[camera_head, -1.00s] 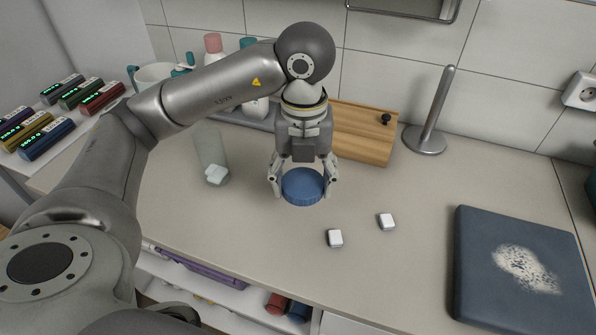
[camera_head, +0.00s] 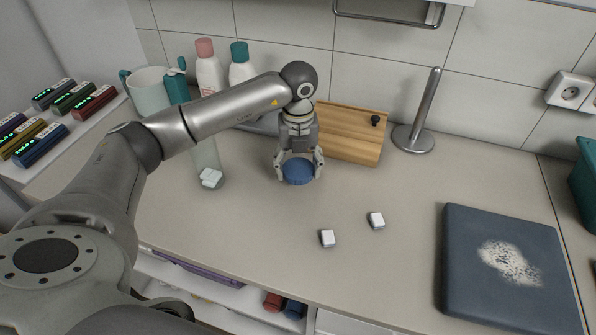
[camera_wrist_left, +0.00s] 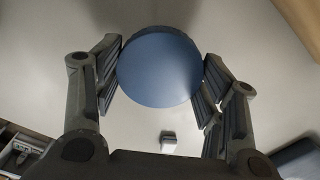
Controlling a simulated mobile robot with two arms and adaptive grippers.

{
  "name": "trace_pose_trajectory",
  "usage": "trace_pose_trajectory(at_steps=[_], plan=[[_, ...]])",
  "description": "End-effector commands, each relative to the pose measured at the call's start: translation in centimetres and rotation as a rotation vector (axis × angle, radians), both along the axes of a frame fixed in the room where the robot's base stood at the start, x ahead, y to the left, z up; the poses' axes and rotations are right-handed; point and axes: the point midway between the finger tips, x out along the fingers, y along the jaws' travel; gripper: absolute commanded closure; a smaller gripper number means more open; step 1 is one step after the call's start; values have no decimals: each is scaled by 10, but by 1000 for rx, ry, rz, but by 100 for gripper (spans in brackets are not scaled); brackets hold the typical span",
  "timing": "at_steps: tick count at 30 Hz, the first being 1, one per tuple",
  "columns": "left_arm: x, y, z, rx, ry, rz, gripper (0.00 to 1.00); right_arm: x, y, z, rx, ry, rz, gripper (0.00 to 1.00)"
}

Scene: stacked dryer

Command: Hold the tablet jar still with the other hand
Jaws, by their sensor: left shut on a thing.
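The tablet jar (camera_head: 207,156) is a clear upright cylinder on the counter, left of my left gripper, with white tablets (camera_head: 211,177) at its bottom. My left gripper (camera_head: 299,174) points down and is shut on a round blue lid (camera_head: 298,172), one finger on each side. The lid (camera_wrist_left: 160,68) also shows between the fingers in the left wrist view. I cannot tell whether it touches the counter. The gripper does not touch the jar. Two loose white tablets (camera_head: 328,238) (camera_head: 376,220) lie on the counter. My right gripper is not in view.
A wooden board (camera_head: 350,136) and a metal stand (camera_head: 413,138) are behind the gripper. Bottles (camera_head: 209,72) and a pale cup (camera_head: 148,92) stand at the back left. A dark slab (camera_head: 510,290) with a speckled white patch lies at the right.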

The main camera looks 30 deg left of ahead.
Motion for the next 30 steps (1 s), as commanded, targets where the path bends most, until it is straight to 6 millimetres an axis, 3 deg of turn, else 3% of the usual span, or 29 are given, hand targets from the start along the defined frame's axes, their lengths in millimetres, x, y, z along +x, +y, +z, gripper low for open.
trace_pose_trajectory(at_steps=[7, 18, 19, 21, 24, 30], plan=[[0, 0, -29, 0, 3, -1, 64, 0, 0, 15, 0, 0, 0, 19], [0, 0, -36, 0, 1, 0, 64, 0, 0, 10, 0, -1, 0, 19], [0, 0, -36, 0, 1, 0, 34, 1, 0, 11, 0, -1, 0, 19], [0, 0, -35, 0, 1, 0, 25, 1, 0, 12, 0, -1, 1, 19], [0, 0, -34, 0, 1, 0, 14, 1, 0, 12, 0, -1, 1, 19], [0, 0, -34, 0, 1, 0, 14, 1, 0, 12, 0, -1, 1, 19]])
